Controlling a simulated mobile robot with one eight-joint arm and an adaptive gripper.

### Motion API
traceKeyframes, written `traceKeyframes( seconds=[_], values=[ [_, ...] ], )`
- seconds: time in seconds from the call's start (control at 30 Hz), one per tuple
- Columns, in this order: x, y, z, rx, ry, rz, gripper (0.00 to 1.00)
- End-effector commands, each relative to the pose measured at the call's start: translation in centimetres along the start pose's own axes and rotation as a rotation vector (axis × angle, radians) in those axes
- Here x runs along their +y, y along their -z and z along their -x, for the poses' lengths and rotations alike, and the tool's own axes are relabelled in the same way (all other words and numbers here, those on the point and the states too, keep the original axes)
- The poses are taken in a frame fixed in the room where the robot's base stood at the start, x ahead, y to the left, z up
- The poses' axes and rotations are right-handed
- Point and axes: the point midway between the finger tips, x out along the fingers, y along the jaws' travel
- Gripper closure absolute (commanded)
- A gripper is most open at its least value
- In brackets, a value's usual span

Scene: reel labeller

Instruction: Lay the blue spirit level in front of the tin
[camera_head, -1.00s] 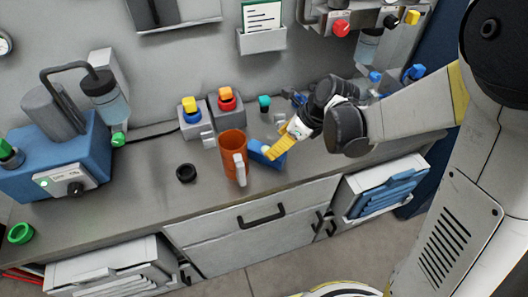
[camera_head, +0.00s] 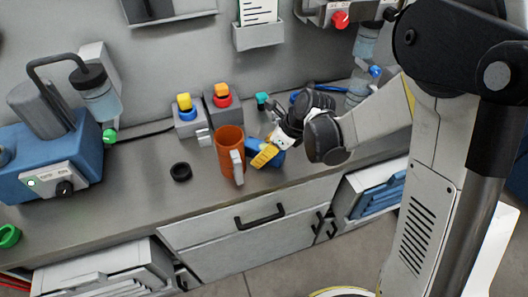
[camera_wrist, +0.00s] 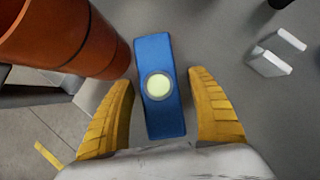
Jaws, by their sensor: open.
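The blue spirit level (camera_head: 277,157) lies on the bench just right of an orange cylinder (camera_head: 229,150), which I take for the tin. The cylinder stands upright and has a pale handle on its front side. My gripper (camera_head: 264,154) is low over the level, partly hiding it in the head view. In the wrist view the level (camera_wrist: 160,118) shows its round pale vial and sits between the two yellow fingers of my gripper (camera_wrist: 161,78), with a gap on each side. The orange cylinder (camera_wrist: 75,40) is close to the left finger.
A black ring (camera_head: 181,172) lies left of the cylinder. Two grey button boxes (camera_head: 188,124) stand behind it. A blue machine (camera_head: 70,160) fills the bench's left end. The bench top (camera_head: 140,190) is bare between the machine and the ring.

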Motion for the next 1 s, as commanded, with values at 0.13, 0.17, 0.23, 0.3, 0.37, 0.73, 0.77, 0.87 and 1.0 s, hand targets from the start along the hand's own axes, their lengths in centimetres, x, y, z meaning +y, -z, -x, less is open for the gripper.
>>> traceKeyframes(
  seconds=[0.13,0.17,0.23,0.3,0.37,0.73,0.77,0.87,1.0],
  values=[
    [0.0,0.12,-0.18,0.0,0.0,0.0,0.33],
    [0.0,0.14,-0.22,0.0,0.0,0.0,0.33],
    [0.0,0.19,-0.29,0.0,0.0,0.0,0.33],
    [0.0,0.23,-0.37,0.0,0.0,0.0,0.33],
    [0.0,0.25,-0.41,0.0,0.0,0.0,0.33],
    [0.0,0.24,-0.39,0.0,0.0,0.0,0.53],
    [0.0,0.24,-0.39,0.0,0.0,0.0,0.63],
    [0.0,0.24,-0.4,0.0,0.0,0.0,0.93],
    [0.01,0.25,-0.41,0.0,0.0,0.0,1.0]
  ],
)
